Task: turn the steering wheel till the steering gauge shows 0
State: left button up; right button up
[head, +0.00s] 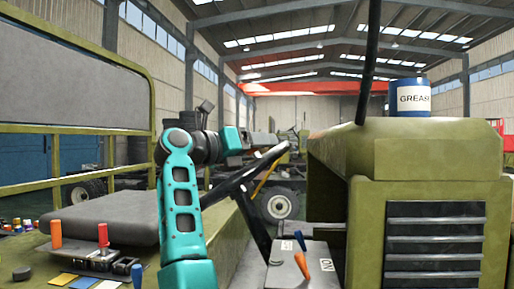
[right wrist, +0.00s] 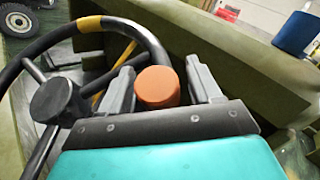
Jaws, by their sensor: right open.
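The black steering wheel (head: 243,176) is tilted in the middle of the head view. In the right wrist view the wheel rim (right wrist: 52,37) has a yellow band (right wrist: 89,24), and its dark round hub (right wrist: 52,100) is at the left. An orange knob (right wrist: 158,87) sits by the rim. My right gripper (right wrist: 160,70) is open, with one grey finger on each side of this knob; whether they touch it is unclear. In the head view the gripper (head: 258,148) is small above the wheel. I cannot make out a steering gauge or its reading. My left gripper is out of view.
A green hood with a grille (head: 434,245) stands right of the wheel, with a blue grease can (head: 411,97) on top. A grey seat (head: 105,218) is at left.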

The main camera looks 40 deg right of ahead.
jog(key=shift+c, duration=0.4)
grip_shut()
